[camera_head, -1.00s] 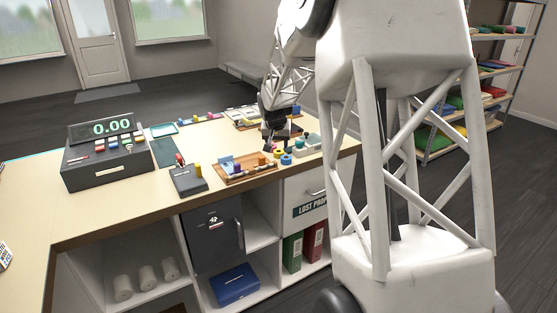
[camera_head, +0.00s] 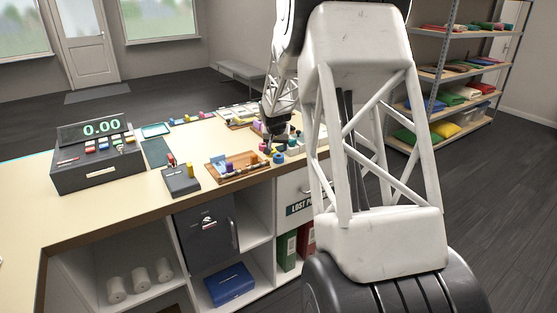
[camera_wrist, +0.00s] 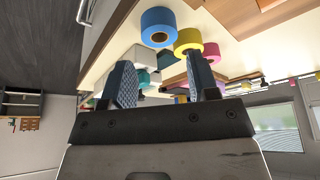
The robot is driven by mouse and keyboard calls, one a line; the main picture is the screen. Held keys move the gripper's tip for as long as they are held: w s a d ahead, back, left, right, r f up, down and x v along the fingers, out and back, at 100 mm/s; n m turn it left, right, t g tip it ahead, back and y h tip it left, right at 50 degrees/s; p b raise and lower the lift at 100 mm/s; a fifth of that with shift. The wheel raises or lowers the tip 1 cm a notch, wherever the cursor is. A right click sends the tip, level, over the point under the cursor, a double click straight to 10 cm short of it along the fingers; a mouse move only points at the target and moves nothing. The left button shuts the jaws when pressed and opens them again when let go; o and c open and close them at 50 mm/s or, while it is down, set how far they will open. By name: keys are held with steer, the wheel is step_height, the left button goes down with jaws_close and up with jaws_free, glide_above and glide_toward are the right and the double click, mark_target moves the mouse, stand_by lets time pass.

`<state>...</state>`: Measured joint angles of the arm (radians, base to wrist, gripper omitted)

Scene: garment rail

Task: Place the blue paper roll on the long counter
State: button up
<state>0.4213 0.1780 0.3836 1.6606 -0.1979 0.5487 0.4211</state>
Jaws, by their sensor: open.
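The blue paper roll (camera_wrist: 158,27) stands out near the top of the wrist view, with its hollow core showing. In the head view the blue roll (camera_head: 279,158) is small and sits on the counter (camera_head: 125,202), near its front edge. A yellow roll (camera_wrist: 188,41) is right beside it in the wrist view. My gripper (camera_wrist: 162,78) is open, its two fingers apart with nothing held between them. The blue roll lies beyond the fingertips. In the head view my gripper (camera_head: 272,143) is low over the counter, close to the rolls; exact gaps are hard to tell.
A wooden tray (camera_head: 236,167), a dark box (camera_head: 181,181) and a cash register (camera_head: 98,160) stand on the counter to the left. The counter's left stretch is mostly bare.

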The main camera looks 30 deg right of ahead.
mark_target(279, 156)
steer(key=shift+w+d+f, duration=0.2)
steer(key=shift+f, duration=0.4)
steer(key=shift+f, duration=0.1)
steer(key=shift+x, duration=2.5)
steer(key=shift+d, duration=0.1)
steer(key=shift+c, duration=0.4)
steer(key=c, duration=0.5)
steer(key=shift+c, duration=0.2)
steer(key=shift+r, duration=0.85)
step_height(279, 156, up, 2)
steer(key=shift+r, duration=0.1)
steer(key=s+a, duration=0.3)
steer(key=s, duration=0.4)
steer(key=s+a+r, duration=0.1)
steer(key=s+a, duration=0.3)
steer(key=s, duration=0.3)
steer(key=shift+s, duration=0.15)
